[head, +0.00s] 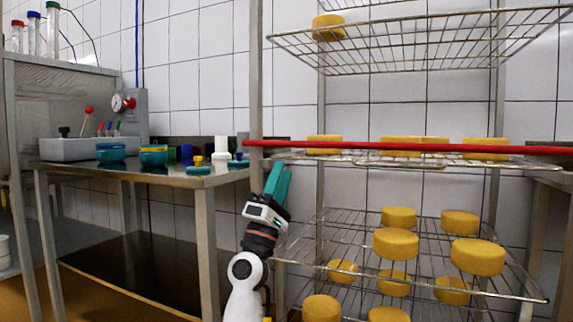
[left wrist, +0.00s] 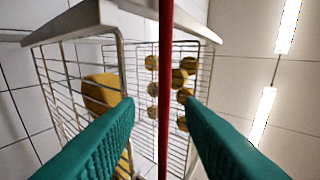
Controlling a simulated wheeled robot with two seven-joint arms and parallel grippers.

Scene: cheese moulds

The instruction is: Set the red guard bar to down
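The red guard bar (head: 400,147) lies level across the front of the wire rack, at the height of a middle shelf. In the left wrist view the red bar (left wrist: 166,90) runs top to bottom through the gap between my fingers, with space on both sides. My left gripper (head: 279,172) has teal fingers and points up, just below the bar near its left end. It also shows in the left wrist view (left wrist: 160,104), open and empty. I cannot tell how far the bar is from the fingertips. My right gripper is not in view.
The wire rack (head: 420,60) holds several yellow cheeses, such as one on the lower shelf (head: 396,243). The rack's left post (head: 256,70) is close to my gripper.

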